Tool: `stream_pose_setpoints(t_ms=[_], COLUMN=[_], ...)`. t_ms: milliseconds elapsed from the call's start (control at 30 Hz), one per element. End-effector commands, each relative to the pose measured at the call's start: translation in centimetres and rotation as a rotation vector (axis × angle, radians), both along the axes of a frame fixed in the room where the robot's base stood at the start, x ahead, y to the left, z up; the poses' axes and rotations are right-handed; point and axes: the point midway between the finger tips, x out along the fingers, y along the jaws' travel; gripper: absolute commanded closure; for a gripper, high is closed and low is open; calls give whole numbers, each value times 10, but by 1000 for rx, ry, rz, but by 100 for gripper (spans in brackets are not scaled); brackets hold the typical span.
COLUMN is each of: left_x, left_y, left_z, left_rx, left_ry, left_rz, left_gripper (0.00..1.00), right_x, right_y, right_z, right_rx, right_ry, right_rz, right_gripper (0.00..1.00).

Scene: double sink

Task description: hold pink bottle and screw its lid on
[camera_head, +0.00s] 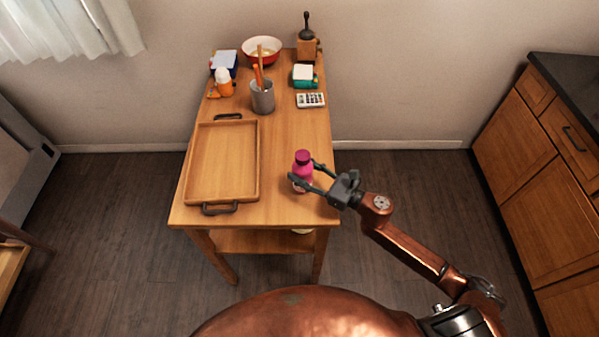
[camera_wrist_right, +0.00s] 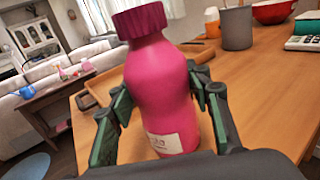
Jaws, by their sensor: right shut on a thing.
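The pink bottle (camera_head: 301,170) stands upright near the right edge of the wooden table (camera_head: 285,140). Its darker magenta lid (camera_head: 302,156) sits on top of the bottle's neck. In the right wrist view the bottle (camera_wrist_right: 160,90) fills the middle, with a pale label low on its side, and the ribbed lid (camera_wrist_right: 140,20) shows at the top. I cannot tell how tightly the lid sits. My right gripper (camera_head: 303,176) reaches in from the right with its fingers around the bottle's body, shut on it below the lid. My left gripper is not in view.
A wooden tray (camera_head: 190,165) with dark handles lies left of the bottle. Behind stand a grey cup (camera_head: 262,100) with utensils, a red bowl (camera_head: 275,46), an orange-and-white bottle (camera_head: 224,82), a calculator (camera_head: 311,100) and a grinder (camera_head: 306,45). The table is clear between cup and bottle.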

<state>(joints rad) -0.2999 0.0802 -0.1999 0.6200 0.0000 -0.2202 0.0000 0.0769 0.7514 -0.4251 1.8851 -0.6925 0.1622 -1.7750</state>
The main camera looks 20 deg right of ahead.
Motion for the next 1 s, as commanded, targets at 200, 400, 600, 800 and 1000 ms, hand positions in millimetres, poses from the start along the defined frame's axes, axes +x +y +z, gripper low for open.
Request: stream_pose_setpoints(t_ms=[200,400,600,800,1000], left_x=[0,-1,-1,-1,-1], left_y=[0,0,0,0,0], left_z=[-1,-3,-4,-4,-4], left_rx=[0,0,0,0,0], left_ry=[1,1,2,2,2], left_rz=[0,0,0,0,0], left_gripper=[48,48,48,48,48], right_x=[0,0,0,0,0], right_y=[0,0,0,0,0], right_z=[-5,-7,-9,-9,-8], right_rx=[0,0,1,1,1], right_ry=[-4,-4,-2,-2,-2], right_rz=[1,1,0,0,0], right_gripper=[100,100,48,38,38])
